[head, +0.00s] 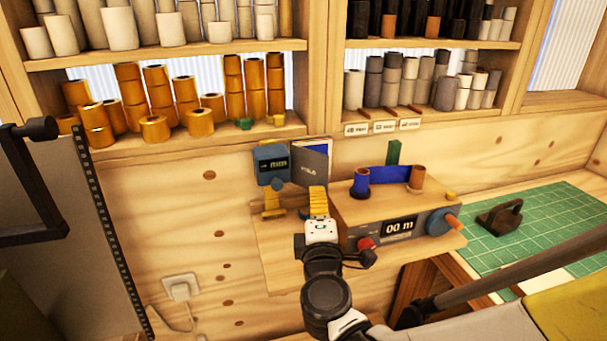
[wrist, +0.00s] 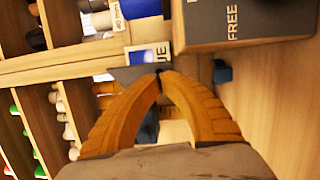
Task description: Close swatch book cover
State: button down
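The swatch book (head: 311,163) stands against the wall below the shelves in the head view. It has a dark grey face with pale lettering, and a blue and white part shows at its upper right. In the wrist view a blue and white part (wrist: 150,55) of what looks like the book, with a grey edge, lies just beyond the fingertips. My gripper (head: 317,190) is just below the book in the head view. Its yellow fingers curve together and their tips (wrist: 160,73) meet in the wrist view. I cannot tell whether they touch the book.
A wooden machine (head: 385,212) with a "00 m" display and spools stands right of my gripper. A blue-grey gauge (head: 271,163) stands left of the book. Shelves of gold and grey rolls are above. A green cutting mat (head: 545,225) lies at right.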

jog(key=shift+w+d, duration=0.55)
jog(key=shift+d, duration=0.35)
dwell(1.5)
dwell(0.6)
